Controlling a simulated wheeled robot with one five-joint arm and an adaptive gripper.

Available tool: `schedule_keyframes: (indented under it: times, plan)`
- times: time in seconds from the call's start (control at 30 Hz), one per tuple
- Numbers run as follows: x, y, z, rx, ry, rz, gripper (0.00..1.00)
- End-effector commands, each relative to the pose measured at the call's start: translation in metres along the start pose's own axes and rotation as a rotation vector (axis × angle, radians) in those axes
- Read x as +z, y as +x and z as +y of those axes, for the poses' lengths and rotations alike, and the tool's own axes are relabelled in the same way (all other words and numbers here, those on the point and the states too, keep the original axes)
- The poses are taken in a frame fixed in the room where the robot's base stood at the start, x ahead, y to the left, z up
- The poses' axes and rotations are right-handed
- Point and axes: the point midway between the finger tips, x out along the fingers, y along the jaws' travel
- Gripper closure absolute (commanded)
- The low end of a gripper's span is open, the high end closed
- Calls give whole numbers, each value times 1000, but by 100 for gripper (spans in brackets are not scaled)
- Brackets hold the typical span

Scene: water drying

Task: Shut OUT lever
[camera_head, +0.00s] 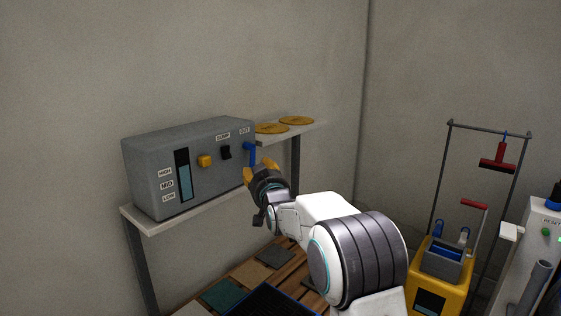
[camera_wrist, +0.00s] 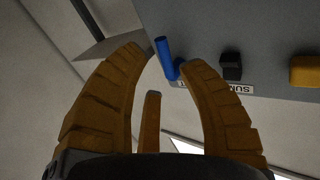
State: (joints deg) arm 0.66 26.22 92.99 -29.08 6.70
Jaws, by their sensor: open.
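The OUT lever (camera_head: 249,153) is a blue handle under the OUT label, at the right end of the grey control box (camera_head: 200,152). In the head view it hangs downward from the panel. In the wrist view the blue lever (camera_wrist: 165,58) stands between the tips of my gripper (camera_wrist: 170,62), close to both fingers. My gripper (camera_head: 262,170) has orange fingers, which are spread apart and not closed on the lever. Whether a finger touches the lever, I cannot tell.
A black knob (camera_head: 225,152) and a yellow knob (camera_head: 204,161) sit left of the lever. The box stands on a shelf (camera_head: 185,217). Two yellow discs (camera_head: 296,120) lie on the shelf's right part. A yellow machine (camera_head: 436,288) stands at the right. Mats on wooden slats lie below.

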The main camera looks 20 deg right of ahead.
Motion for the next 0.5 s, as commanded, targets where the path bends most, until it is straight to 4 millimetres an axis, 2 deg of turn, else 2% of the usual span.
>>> schedule_keyframes:
  times: [0.17, 0.5]
  plan:
    - [0, 8, -6, -10, 6, 1, 64]
    - [0, 44, -6, -9, 6, 0, 64]
